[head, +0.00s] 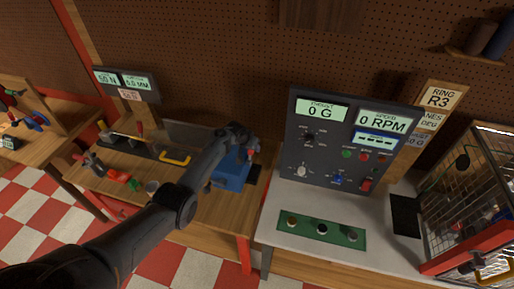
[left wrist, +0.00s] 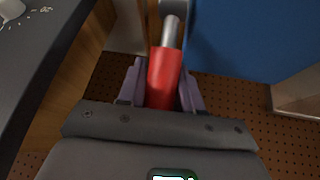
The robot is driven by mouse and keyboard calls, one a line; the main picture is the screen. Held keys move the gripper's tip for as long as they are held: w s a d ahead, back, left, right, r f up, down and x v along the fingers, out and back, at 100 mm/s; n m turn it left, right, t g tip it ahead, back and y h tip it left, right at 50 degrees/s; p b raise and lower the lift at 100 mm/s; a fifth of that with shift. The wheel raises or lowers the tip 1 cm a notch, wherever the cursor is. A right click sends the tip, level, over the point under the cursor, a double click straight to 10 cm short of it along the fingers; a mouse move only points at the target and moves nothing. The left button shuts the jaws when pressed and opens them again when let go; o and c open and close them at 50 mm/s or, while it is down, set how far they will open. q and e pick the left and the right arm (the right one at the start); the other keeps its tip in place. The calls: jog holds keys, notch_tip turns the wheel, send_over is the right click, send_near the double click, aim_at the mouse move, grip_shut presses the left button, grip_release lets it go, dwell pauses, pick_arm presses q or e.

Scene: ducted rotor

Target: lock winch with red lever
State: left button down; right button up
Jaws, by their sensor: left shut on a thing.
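The red lever (left wrist: 162,78) has a red grip on a bare metal rod in the left wrist view. My left gripper (left wrist: 161,88) is shut on the red grip, with a finger on each side of it. In the head view my left arm reaches over the left bench to the blue winch body (head: 232,172), and my left gripper (head: 249,147) is beside its top. My arm and hand hide part of the winch there. The blue body also fills the upper right of the left wrist view (left wrist: 255,38). My right gripper is in neither view.
A dark control panel (head: 325,165) with lit displays stands right of the winch on a pale table (head: 290,252). A wire cage (head: 460,215) stands far right. Small tools and a yellow handle (head: 174,158) lie on the left bench.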

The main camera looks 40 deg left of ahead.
pick_arm(q)
jog(key=shift+s+f, duration=0.1)
jog(key=shift+f, duration=0.05)
jog(key=c, duration=0.8)
grip_release()
jog(key=shift+c, duration=0.2)
jog(key=shift+r, duration=0.2)
jog(key=shift+s+r+p, duration=0.2)
jog(key=shift+r+p, duration=0.15)
jog(key=shift+r, duration=0.15)
jog(key=p+v, duration=0.1)
jog(key=v, duration=0.8)
jog(key=shift+r, duration=0.15)
jog(key=shift+s, duration=0.15)
